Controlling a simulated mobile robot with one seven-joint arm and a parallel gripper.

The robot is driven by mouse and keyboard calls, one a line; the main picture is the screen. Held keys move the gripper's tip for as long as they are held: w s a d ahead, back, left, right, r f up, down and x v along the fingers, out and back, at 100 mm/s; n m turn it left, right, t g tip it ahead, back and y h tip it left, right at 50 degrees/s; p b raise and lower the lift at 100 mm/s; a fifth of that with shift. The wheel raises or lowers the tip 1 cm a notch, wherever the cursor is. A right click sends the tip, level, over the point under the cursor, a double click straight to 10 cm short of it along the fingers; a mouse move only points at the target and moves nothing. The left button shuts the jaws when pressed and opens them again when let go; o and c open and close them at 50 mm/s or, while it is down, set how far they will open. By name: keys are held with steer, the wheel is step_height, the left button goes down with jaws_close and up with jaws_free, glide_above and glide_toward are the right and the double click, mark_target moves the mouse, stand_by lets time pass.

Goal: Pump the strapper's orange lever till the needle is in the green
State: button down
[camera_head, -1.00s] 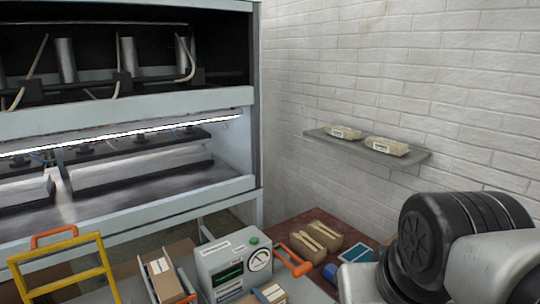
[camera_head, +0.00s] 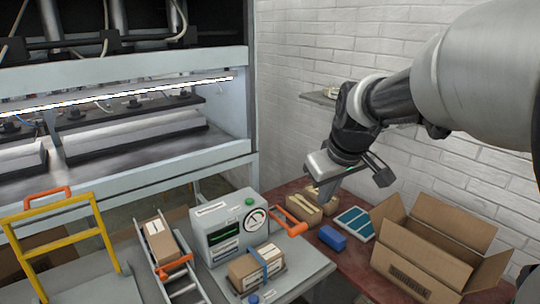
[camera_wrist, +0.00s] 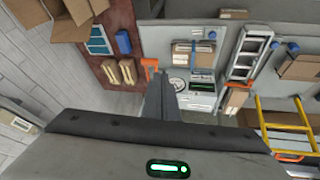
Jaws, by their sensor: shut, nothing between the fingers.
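The strapper (camera_head: 212,232) is a pale grey box with a green button and a round white gauge (camera_head: 256,219). The needle's zone is too small to tell. The orange lever (camera_head: 290,222) sticks out from the strapper's right side. It also shows in the wrist view (camera_wrist: 150,64), just beyond my fingertips. A carton (camera_head: 247,273) with a blue strap lies in front of the strapper. My gripper (camera_head: 326,200) is shut and empty, pointing down, above and to the right of the lever. It looks apart from the lever.
Wrapped bundles of wooden sticks (camera_head: 310,209) lie behind the lever on a red-brown table. A blue block (camera_head: 333,238), a blue-and-white tray (camera_head: 355,224) and an open cardboard box (camera_head: 430,255) stand to the right. A yellow frame (camera_head: 63,245) and a chute (camera_head: 186,285) holding a carton are left.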

steer(key=w+d+f+n+y+b, duration=0.2)
steer(key=w+f+y+b, duration=0.1)
steer(key=w+f, duration=1.3)
steer(key=w+b, duration=0.1)
steer(key=w, duration=0.3)
steer(key=shift+t+y, duration=0.3)
glide_above(300, 230)
steer(key=f, duration=0.8)
steer(key=shift+w+a, duration=0.15)
steer(key=shift+a, duration=0.05)
step_height(300, 230, down, 3)
steer(key=shift+d+r, duration=0.1)
steer(key=shift+r, duration=0.1)
steer(key=shift+s+f, duration=0.2)
steer(key=shift+f, duration=0.6)
steer(key=shift+d, duration=0.1)
